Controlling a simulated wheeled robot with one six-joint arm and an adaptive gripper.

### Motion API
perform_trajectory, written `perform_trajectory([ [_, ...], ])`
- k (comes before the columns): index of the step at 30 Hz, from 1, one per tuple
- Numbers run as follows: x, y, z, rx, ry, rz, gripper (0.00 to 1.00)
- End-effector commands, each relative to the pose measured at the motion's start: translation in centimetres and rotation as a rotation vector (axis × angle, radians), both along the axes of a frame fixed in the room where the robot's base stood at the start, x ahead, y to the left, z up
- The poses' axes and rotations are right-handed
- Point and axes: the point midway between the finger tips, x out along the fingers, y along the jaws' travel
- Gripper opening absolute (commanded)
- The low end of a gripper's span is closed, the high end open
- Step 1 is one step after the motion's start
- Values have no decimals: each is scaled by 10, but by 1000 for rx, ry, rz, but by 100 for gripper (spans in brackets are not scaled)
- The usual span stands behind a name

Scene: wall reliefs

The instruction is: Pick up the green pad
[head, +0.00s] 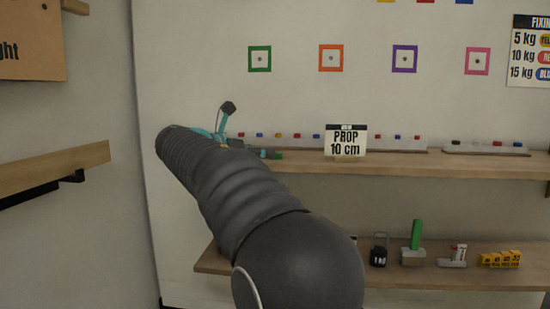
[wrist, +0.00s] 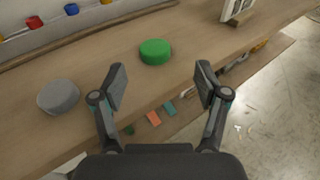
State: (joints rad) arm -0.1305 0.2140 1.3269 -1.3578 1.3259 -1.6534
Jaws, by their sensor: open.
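The green pad (wrist: 155,51) is a round, flat disc lying on the wooden shelf (wrist: 190,35) in the wrist view. My gripper (wrist: 160,78) is open and empty, and the pad shows beyond its fingertips, roughly centred between them. A gap of shelf shows between the fingers and the pad, with no contact visible. In the head view a small green patch (head: 278,155) shows on the upper shelf beside my gripper; it is too small to identify surely. My arm hides much of the gripper and part of the shelf there.
A grey round pad (wrist: 58,97) lies left of the green one. A rail with coloured knobs (wrist: 72,9) runs behind. A "PROP 10 cm" sign (head: 346,141) stands on the upper shelf. A lower shelf (head: 440,279) holds several small items.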

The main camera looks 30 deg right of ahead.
Motion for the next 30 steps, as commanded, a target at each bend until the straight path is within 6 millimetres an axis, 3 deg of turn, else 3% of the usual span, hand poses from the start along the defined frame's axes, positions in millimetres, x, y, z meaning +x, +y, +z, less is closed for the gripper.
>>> perform_trajectory([
  [8, 6, -12, -4, 1, 0, 0, 74],
  [18, 27, -49, -14, 1, 1, -2, 74],
  [26, 29, -52, -14, 1, 0, 1, 74],
  [30, 29, -52, -14, 1, 0, 1, 43],
])
